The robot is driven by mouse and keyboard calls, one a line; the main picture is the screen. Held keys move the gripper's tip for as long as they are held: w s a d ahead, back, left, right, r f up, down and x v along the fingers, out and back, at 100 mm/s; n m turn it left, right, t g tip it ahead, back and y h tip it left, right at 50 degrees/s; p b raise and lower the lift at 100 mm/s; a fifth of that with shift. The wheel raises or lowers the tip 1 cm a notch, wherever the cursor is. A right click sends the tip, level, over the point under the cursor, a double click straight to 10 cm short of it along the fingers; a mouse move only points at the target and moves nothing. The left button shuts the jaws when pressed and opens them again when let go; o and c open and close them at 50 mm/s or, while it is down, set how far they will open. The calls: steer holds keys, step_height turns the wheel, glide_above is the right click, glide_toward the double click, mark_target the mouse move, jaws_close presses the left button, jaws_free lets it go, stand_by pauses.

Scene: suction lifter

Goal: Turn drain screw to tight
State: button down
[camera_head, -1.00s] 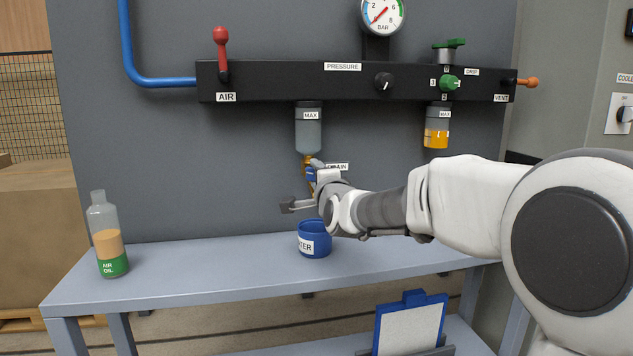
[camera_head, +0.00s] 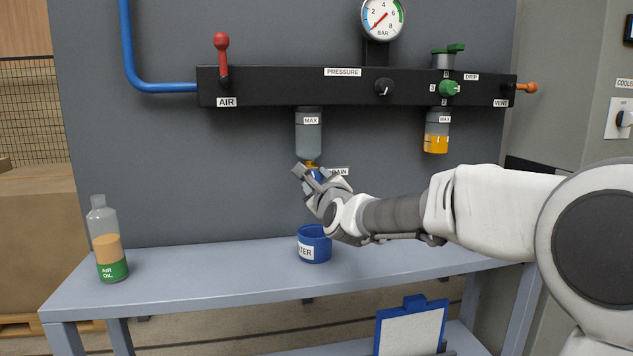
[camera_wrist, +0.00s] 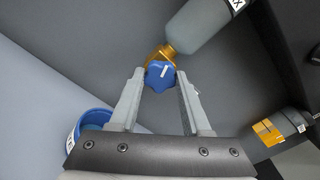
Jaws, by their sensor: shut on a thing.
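The drain screw is a blue lobed knob (camera_wrist: 159,76) with a white line, on an orange fitting (camera_wrist: 165,52) under the clear filter bowl (camera_head: 308,135) marked MAX. In the head view the knob (camera_head: 316,175) is mostly hidden by my gripper (camera_head: 309,172). In the wrist view my gripper (camera_wrist: 160,82) has a finger on each side of the knob and is shut on it. The DRAIN label (camera_head: 338,171) is partly covered by my gripper.
A blue cup (camera_head: 314,246) labelled WATER stands on the bench (camera_head: 200,281) below the bowl. An air oil bottle (camera_head: 107,240) stands at the left. A second bowl (camera_head: 436,135) with amber liquid hangs at the right. The bench between bottle and cup is clear.

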steer(key=shift+m, duration=2)
steer(key=shift+r, duration=0.1)
steer(key=shift+c, duration=1.8)
jaws_free()
steer(key=shift+s+d, duration=0.2)
steer(key=shift+s, duration=0.4)
steer(key=p+v, duration=1.2)
steer(key=v, duration=0.4)
